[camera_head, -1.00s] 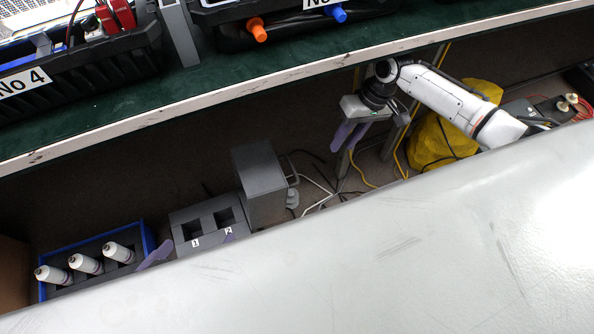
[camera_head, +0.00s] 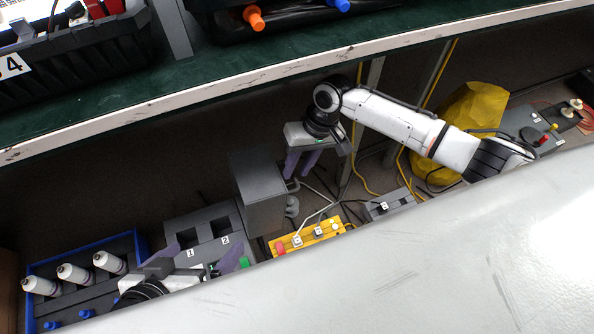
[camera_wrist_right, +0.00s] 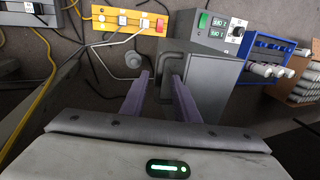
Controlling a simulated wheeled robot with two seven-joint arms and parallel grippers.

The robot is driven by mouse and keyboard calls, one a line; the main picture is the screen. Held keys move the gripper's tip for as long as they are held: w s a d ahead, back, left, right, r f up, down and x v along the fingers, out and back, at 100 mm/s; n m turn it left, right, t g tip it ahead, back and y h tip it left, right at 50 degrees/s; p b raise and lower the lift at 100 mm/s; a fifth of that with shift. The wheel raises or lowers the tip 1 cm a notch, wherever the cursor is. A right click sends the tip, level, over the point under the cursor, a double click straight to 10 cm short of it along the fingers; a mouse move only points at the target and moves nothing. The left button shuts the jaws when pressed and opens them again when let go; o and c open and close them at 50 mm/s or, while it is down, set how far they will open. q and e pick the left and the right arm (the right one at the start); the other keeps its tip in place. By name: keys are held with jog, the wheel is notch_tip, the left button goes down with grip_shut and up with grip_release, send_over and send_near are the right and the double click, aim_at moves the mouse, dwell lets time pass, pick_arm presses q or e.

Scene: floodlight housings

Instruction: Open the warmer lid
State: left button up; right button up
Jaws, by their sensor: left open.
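The warmer (camera_head: 195,222) is a grey unit with two uncovered wells marked 1 and 2, at the lower left of the head view. A tall grey block (camera_head: 262,195), which appears to be its lid, stands upright at its right. In the right wrist view this block (camera_wrist_right: 208,88) has a bar handle (camera_wrist_right: 168,52). My right gripper (camera_head: 300,168) is open beside the handle side, and its fingers (camera_wrist_right: 160,76) point at the handle; I cannot tell whether they touch. My left gripper (camera_head: 203,258) is open at the warmer's near edge, its wrist partly behind the pale surface in front.
A blue tray (camera_head: 28,268) with several white bottles stands left of the warmer. A yellow control box (camera_head: 308,235) lies to the right, with cables around. A green shelf (camera_head: 120,92) overhangs at the back. A pale surface (camera_head: 400,270) blocks the front.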

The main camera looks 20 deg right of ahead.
jog(key=shift+a+f, duration=0.1)
jog(key=shift+f, duration=0.3)
jog(key=shift+c, duration=0.4)
grip_shut()
jog(key=shift+r, duration=0.1)
